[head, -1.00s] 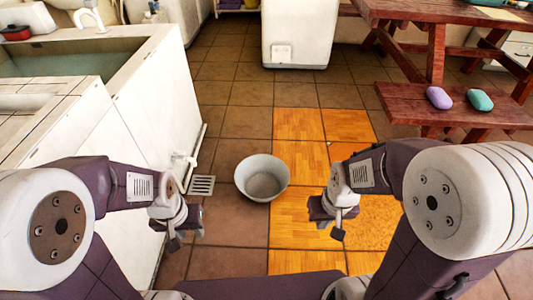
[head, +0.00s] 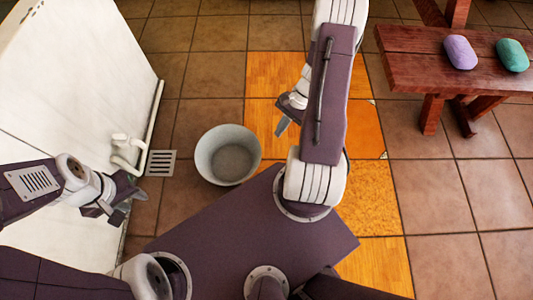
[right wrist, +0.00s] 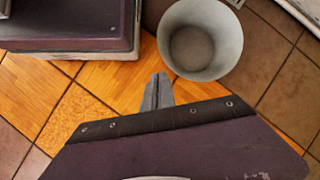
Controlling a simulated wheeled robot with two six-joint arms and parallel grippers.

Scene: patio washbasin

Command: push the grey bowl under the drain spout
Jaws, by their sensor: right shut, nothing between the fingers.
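The grey bowl (head: 228,155) stands upright on the floor, right of the floor drain grate and partly over the edge of the orange tiles. The drain spout (head: 124,148) is a white pipe on the side of the white basin, left of the bowl. My right gripper (head: 281,127) is shut and empty, right of the bowl and apart from it in the picture. In the right wrist view the bowl (right wrist: 200,40) shows beyond the shut fingertips (right wrist: 158,84), to their right. My left gripper (head: 129,203) is open and empty beside the basin wall, below the spout in the picture.
A drain grate (head: 160,163) lies in the floor between spout and bowl. A red wooden bench (head: 400,62) with a purple soap (head: 460,52) and a green soap (head: 512,55) stands at the right. The brown tiles beyond the bowl are clear.

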